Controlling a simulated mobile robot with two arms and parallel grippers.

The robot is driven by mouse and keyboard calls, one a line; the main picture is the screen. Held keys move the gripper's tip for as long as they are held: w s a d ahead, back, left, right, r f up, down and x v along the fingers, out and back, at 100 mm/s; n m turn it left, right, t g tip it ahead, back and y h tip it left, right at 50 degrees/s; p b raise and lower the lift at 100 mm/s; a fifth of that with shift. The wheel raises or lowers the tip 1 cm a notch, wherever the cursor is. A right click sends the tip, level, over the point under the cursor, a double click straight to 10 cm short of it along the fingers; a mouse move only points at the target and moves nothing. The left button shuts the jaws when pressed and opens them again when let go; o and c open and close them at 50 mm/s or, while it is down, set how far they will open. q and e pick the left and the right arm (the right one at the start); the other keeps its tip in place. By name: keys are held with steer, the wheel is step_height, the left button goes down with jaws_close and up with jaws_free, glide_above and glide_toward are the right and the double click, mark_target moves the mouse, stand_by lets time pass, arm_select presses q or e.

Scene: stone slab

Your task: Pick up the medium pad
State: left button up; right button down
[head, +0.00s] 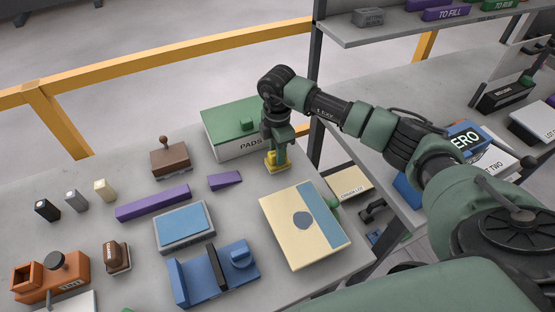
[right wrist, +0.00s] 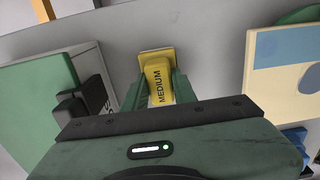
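The medium pad is a small yellow block with a flat base and a raised grip marked MEDIUM. It stands on the grey slab in the head view (head: 278,167) and shows between my fingers in the right wrist view (right wrist: 158,84). My right gripper (head: 278,150) points down over it in front of the green pads box. Its two green fingers (right wrist: 159,88) lie close along both sides of the grip, with no clear gap. The base appears to be on or very near the slab. My left gripper is in neither view.
The green PADS box (head: 226,122) stands right behind the gripper. A cream and blue box (head: 290,235) lies in front to the right. Purple wedges (head: 153,203), a brown stamp (head: 171,160) and a blue-topped pad (head: 184,224) lie to the left. The slab's right edge is close.

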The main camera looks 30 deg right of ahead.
steer(key=shift+r, duration=0.1)
step_height(320, 180, up, 20)
steer(key=b, duration=0.2)
steer(key=shift+b, duration=0.4)
